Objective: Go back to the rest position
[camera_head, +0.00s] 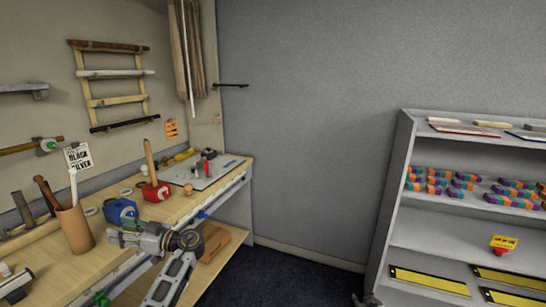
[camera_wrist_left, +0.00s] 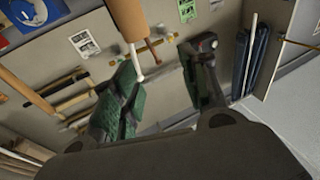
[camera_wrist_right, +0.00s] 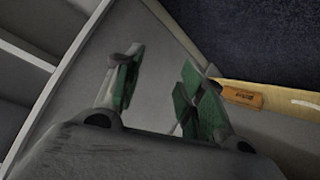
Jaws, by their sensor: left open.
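My left gripper (camera_head: 122,236) is over the front of the workbench, its arm coming up from the bottom. It points left toward the tool wall, to the right of a tan cup (camera_head: 75,230) of tools. In the left wrist view its green-padded fingers (camera_wrist_left: 165,90) are spread wide with nothing gripped. A tan cylinder with a white rod (camera_wrist_left: 127,20) shows at the top of that view. My right gripper's green-padded fingers (camera_wrist_right: 155,95) are apart and empty in the right wrist view. I cannot make out the right gripper clearly in the head view.
The wooden workbench (camera_head: 222,180) holds a blue tape dispenser (camera_head: 120,211) and a red block with a handle (camera_head: 155,190). A wooden box (camera_head: 208,243) sits below. A grey shelf (camera_head: 388,210) with coloured blocks stands at right. Dark open floor (camera_head: 290,275) lies between.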

